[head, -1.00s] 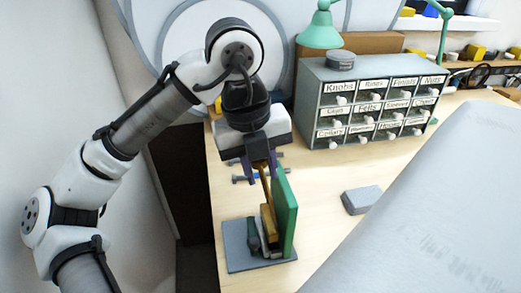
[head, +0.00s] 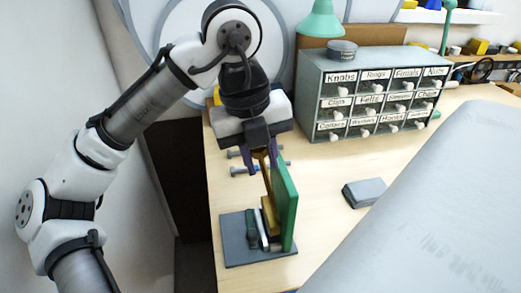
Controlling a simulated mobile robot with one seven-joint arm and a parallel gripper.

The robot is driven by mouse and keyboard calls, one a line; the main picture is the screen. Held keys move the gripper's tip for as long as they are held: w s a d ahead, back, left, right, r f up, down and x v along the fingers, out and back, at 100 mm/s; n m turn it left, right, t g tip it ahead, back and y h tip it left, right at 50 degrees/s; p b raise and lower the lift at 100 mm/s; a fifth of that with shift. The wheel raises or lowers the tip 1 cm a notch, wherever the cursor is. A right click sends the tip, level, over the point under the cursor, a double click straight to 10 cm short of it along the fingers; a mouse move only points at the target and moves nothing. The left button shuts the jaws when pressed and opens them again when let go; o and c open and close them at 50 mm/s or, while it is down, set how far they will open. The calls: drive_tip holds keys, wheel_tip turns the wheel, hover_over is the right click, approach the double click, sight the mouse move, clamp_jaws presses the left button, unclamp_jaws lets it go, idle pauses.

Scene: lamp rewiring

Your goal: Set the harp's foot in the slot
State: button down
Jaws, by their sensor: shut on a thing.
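My gripper (head: 262,157), with purple fingers, points down over the grey base plate (head: 234,225). It is shut on the upper end of a thin brass-coloured piece (head: 267,181), which looks like the harp. The piece slopes down towards a wider brass-coloured block (head: 268,216) beside an upright green board (head: 285,207). Its foot is hard to make out among these parts, so I cannot tell whether it sits in a slot. A dark green part (head: 251,232) and a pale upright strip (head: 262,230) stand on the plate to the left of the block.
Blue-grey bolt-like parts (head: 240,171) lie on the table behind the plate. A grey block (head: 364,193) lies to the right. A large grey surface (head: 430,200) fills the right foreground.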

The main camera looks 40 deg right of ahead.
drive_tip(key=shift+f+b, duration=0.5)
drive_tip(key=shift+b, duration=0.3)
drive_tip(key=shift+f+b, duration=0.4)
drive_tip(key=shift+f, duration=1)
idle(0.5)
drive_tip(key=c, duration=1.1)
unclamp_jaws()
drive_tip(key=shift+a, duration=0.1)
drive_tip(key=shift+r, duration=0.1)
drive_tip(key=r, duration=0.4)
drive_tip(key=w+a+r, duration=0.1)
drive_tip(key=r, duration=0.4)
drive_tip(key=a+r, duration=0.1)
drive_tip(key=r, duration=0.3)
drive_tip(key=shift+w+a+r, duration=0.15)
drive_tip(key=shift+w+r, duration=0.05)
